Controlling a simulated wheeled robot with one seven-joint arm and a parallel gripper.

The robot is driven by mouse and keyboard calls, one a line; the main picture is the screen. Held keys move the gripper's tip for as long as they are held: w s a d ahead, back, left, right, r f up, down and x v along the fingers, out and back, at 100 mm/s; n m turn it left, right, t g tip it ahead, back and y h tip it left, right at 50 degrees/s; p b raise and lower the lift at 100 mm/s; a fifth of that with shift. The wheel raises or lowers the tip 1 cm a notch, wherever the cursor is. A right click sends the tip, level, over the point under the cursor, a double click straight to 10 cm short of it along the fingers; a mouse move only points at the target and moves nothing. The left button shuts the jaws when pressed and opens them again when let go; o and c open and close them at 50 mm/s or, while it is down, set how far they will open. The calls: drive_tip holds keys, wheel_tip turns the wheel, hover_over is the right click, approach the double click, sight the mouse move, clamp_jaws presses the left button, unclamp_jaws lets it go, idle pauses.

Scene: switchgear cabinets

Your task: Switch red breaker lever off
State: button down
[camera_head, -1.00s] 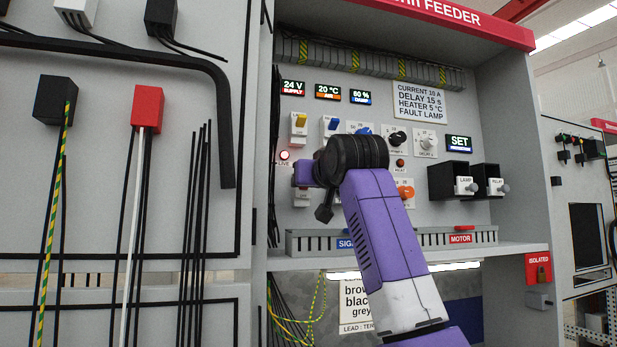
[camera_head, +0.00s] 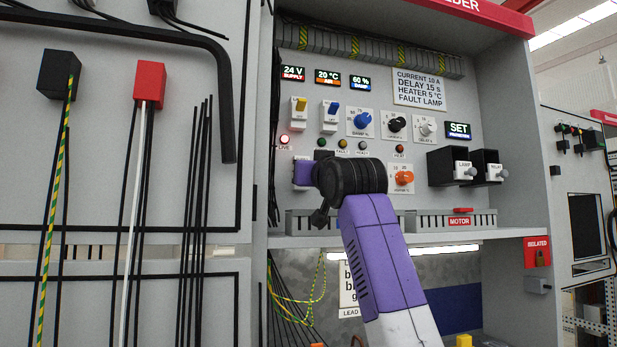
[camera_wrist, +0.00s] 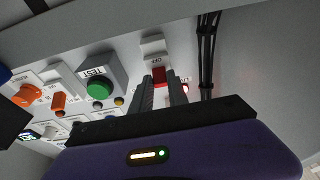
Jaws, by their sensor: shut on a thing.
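The red breaker lever (camera_wrist: 158,75) shows in the wrist view, on a pale breaker body (camera_wrist: 154,48) with a label that looks like OFF, seen upside down. My gripper (camera_wrist: 160,84) has its two dark fingers closed on the lever, one on each side. In the head view my gripper (camera_head: 302,173) is at the lower left of the panel recess, below the lit red LIVE lamp (camera_head: 285,140). My wrist hides the red lever there.
A green TEST button (camera_wrist: 98,89) is beside the fingers in the wrist view. Yellow (camera_head: 301,104) and blue (camera_head: 333,109) breaker levers, several knobs and an orange knob (camera_head: 404,177) are nearby. A grey slotted duct (camera_head: 300,222) runs below; black cables (camera_wrist: 207,45) hang close by.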

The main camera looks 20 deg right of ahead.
drive_tip(key=shift+f+t+b, duration=0.35)
drive_tip(key=shift+t, duration=0.45)
drive_tip(key=c, duration=1.3)
unclamp_jaws()
drive_tip(key=shift+s, duration=0.1)
drive_tip(key=b+v, duration=0.3)
drive_tip(key=v, duration=0.3)
drive_tip(key=shift+s+f, duration=0.1)
drive_tip(key=shift+f, duration=0.1)
drive_tip(key=shift+s+f, duration=0.15)
drive_tip(key=shift+s, duration=0.5)
